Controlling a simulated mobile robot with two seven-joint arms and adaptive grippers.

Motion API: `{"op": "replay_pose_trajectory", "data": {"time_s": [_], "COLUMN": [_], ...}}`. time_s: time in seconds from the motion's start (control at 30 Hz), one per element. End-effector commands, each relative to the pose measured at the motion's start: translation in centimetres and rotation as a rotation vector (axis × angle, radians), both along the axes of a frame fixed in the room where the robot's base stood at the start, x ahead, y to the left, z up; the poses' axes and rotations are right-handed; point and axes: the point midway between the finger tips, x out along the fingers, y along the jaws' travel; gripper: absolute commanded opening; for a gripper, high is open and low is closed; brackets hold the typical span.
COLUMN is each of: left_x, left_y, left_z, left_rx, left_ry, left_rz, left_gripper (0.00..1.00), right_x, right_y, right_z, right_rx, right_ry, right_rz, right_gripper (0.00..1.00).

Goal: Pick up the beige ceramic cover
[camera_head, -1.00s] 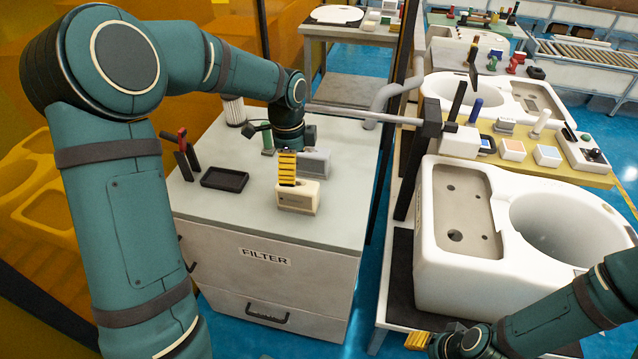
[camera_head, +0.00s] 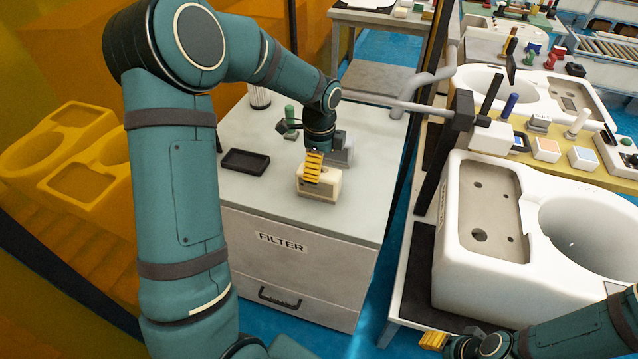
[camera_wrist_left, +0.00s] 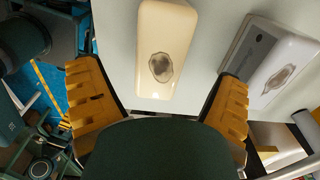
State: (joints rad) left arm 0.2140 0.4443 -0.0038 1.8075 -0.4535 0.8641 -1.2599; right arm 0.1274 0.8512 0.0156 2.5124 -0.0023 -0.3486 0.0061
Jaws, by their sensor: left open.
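The beige ceramic cover (camera_head: 326,187) is a rounded beige block on the grey top of the filter cabinet. In the left wrist view the cover (camera_wrist_left: 166,40) lies ahead between the two yellow fingers, with gaps on both sides; a dark oval mark shows on its face. My left gripper (camera_head: 313,166) is open and points down at the cover, partly hiding it. The gripper (camera_wrist_left: 160,80) also shows in the left wrist view. My right gripper (camera_head: 433,341) is low at the bottom edge, partly cut off, away from the cover.
A grey-white block (camera_head: 340,155) stands close behind the cover; it also shows in the wrist view (camera_wrist_left: 268,62). A black tray (camera_head: 245,160) lies to the left, and a green-handled tool (camera_head: 290,115) stands behind. A white toilet casting (camera_head: 480,270) is on the right bench.

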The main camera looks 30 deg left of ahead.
Motion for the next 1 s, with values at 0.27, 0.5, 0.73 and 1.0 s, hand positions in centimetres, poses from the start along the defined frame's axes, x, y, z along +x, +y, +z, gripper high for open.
{"op": "replay_pose_trajectory", "data": {"time_s": [0.27,0.5,0.73,1.0], "left_x": [-0.2,-0.1,-0.1,-0.1], "left_y": [0.2,0.1,0.1,0.1], "left_z": [-4.0,-4.8,-4.8,-4.7], "left_rx": [0.000,0.000,0.000,0.000], "left_ry": [0.003,0.000,0.000,-0.002], "left_rz": [0.001,0.001,0.001,0.001], "left_gripper": [0.92,0.92,0.41,0.12], "right_x": [0.1,0.1,0.1,0.1], "right_y": [0.0,0.0,0.0,0.0], "right_z": [-1.1,-1.2,-1.2,-1.2], "right_rx": [0.000,0.000,0.000,0.000], "right_ry": [-0.002,-0.003,-0.003,-0.003], "right_rz": [0.000,0.000,0.000,0.000], "right_gripper": [0.47,0.47,0.47,0.47]}}
